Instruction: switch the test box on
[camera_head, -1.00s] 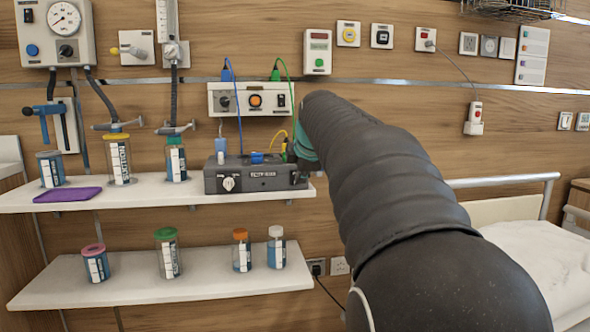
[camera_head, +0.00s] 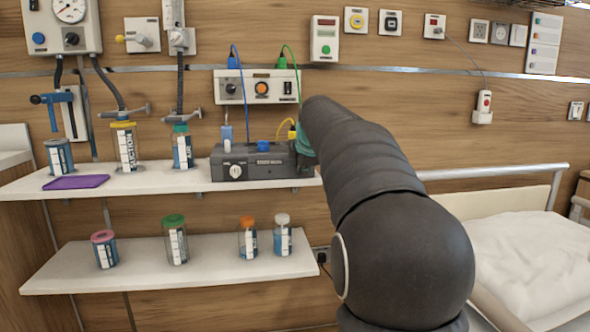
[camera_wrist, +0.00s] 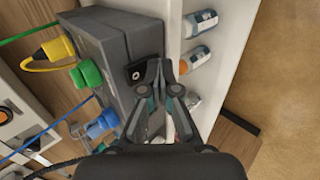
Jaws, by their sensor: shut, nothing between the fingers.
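The test box (camera_head: 270,170) is a dark grey box on the upper shelf, with a white dial on its front. Its right end is hidden by my arm in the head view. In the wrist view the box (camera_wrist: 112,40) shows a black rocker switch (camera_wrist: 138,73) on its face. My gripper (camera_wrist: 160,68) is shut and empty, its fingertips close beside the switch. I cannot tell whether they touch the face, or which way the rocker is set. In the head view my fingers are hidden behind my arm.
Yellow (camera_wrist: 55,50), green and blue plugs with cables stick out beside the fingers. A white wall unit (camera_head: 245,86) hangs above the box. Labelled jars stand on the upper shelf (camera_head: 130,182) and lower shelf (camera_head: 150,278). A bed (camera_head: 530,250) is at right.

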